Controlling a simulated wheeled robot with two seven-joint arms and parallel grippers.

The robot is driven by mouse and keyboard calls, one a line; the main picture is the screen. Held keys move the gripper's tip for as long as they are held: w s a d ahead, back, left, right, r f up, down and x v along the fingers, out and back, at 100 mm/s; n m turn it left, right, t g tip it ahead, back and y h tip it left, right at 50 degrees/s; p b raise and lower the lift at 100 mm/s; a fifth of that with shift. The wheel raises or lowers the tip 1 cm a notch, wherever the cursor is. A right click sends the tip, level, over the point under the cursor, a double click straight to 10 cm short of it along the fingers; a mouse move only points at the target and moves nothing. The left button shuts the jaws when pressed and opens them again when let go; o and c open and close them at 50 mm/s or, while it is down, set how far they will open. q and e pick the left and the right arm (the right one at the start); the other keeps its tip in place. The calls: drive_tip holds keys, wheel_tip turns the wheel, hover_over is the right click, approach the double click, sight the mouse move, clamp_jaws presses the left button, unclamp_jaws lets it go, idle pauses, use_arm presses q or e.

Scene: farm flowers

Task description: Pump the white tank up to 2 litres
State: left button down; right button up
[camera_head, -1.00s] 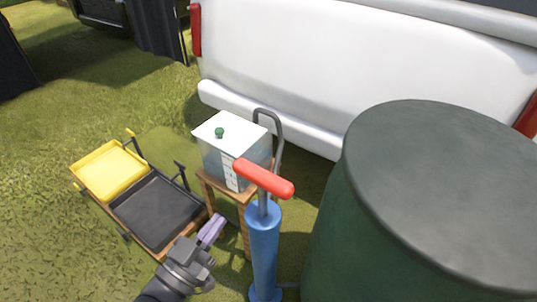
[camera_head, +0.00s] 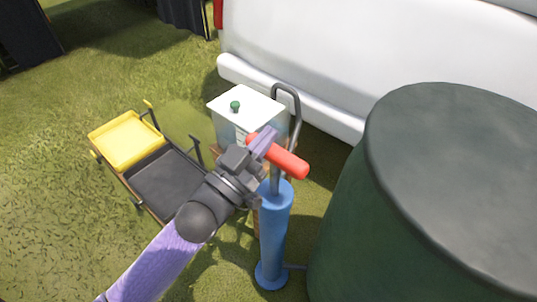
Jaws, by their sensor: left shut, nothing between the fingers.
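The white tank (camera_head: 253,108) with a green knob stands on a small wooden stand, and a grey pipe (camera_head: 296,108) loops over beside it. My arm hides much of its front and its scale. The blue pump (camera_head: 272,235) stands upright on the grass in front, with its red handle (camera_head: 287,163) raised on a short length of rod. My left gripper (camera_head: 264,142) is shut and empty. Its fingertips are at the left end of the red handle, overlapping it in view; I cannot tell whether they touch. My right gripper is not in view.
A large dark green barrel (camera_head: 455,150) fills the right side. A white vehicle (camera_head: 340,55) stands behind the tank. A cart with a yellow tray (camera_head: 126,142) and a black tray (camera_head: 165,183) is at the left. Open grass lies at the far left.

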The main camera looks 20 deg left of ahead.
use_arm(q)
drive_tip(key=f+b, duration=0.3)
drive_tip(key=f, duration=0.1)
drive_tip(key=shift+w+d, duration=0.15)
drive_tip(key=shift+w, duration=0.15)
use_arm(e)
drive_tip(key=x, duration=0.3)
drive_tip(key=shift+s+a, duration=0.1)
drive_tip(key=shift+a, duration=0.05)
use_arm(q)
drive_tip(key=shift+r, duration=0.1)
wheel_tip(320, 180, down, 10)
drive_tip(key=b, duration=0.5)
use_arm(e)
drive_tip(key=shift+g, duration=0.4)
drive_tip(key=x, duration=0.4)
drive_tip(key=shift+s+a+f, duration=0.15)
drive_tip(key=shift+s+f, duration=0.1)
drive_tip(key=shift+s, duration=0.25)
